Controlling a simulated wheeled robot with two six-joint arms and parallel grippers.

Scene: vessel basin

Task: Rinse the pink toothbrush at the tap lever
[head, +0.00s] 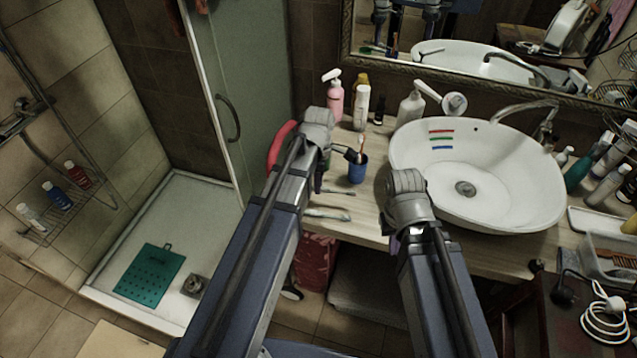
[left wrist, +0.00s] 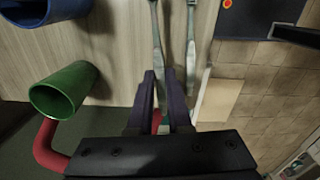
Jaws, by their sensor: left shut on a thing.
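My left gripper (left wrist: 160,78) is shut with a pinkish-red sliver (left wrist: 157,121) between its fingers. I take this for the pink toothbrush, but most of it is hidden. In the head view my left arm covers this gripper. A pale grey-green toothbrush (left wrist: 156,30) shows just beyond the fingertips, with another (left wrist: 190,60) beside it. The tap (head: 522,106) arches over the white basin (head: 555,195), with its lever (head: 548,124) at its right end. My right gripper (head: 414,232) is mostly hidden below its wrist in front of the basin, so its jaws cannot be read.
A blue cup (head: 357,172) holding an orange-handled brush stands near the left wrist. Bottles (head: 335,100) line the back, and more (head: 608,185) stand right. Coloured stripes mark the basin.

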